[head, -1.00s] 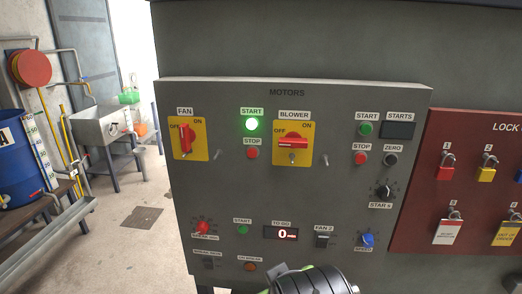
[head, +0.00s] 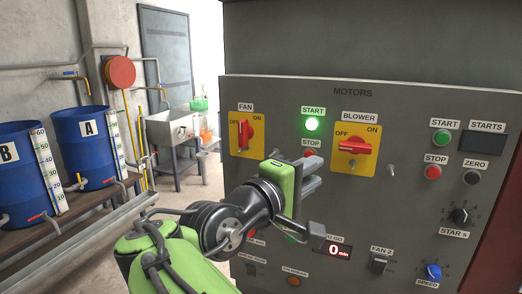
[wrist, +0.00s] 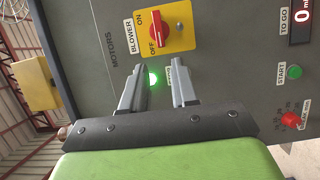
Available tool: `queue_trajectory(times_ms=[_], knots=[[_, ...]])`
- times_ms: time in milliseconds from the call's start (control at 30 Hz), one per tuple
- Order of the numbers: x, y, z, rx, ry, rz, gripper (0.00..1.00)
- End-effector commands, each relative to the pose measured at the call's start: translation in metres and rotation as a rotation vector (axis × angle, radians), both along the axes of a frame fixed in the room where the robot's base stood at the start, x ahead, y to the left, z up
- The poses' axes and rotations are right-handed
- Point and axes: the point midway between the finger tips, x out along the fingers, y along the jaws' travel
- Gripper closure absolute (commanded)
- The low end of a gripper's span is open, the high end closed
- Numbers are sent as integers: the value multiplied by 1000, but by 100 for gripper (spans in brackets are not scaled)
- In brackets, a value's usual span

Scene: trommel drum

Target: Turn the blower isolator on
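The blower isolator (head: 357,147) is a red handle on a yellow plate marked OFF and ON, under the BLOWER label. Its handle lies about level in the head view, across the plate. It also shows in the wrist view (wrist: 158,29), beyond the fingertips. My gripper (head: 314,174) is in front of the panel, left of and below the isolator in the head view. In the wrist view my gripper (wrist: 156,67) has its two fingers apart with nothing between them. The handle is apart from the fingers.
The fan isolator (head: 245,133), with its handle upright, is left of the lit green START button (head: 312,124). The red STOP button (head: 310,153) is partly hidden near my gripper. A small lever (head: 391,170) sticks out right of the blower plate. Blue drums (head: 85,147) stand at left.

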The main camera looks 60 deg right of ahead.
Motion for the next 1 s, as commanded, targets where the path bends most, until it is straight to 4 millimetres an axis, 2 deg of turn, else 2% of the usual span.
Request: queue_trajectory(times_ms=[133,233,600,700,833,1000], knots=[[-2,-10,2,-3,5,-5,71],[-5,-25,2,-2,3,-5,71],[-23,-118,1,-1,2,-11,71],[-26,-137,1,-2,2,-7,71],[-28,-152,1,-3,2,-6,71],[-28,-155,1,-3,1,-3,71]])
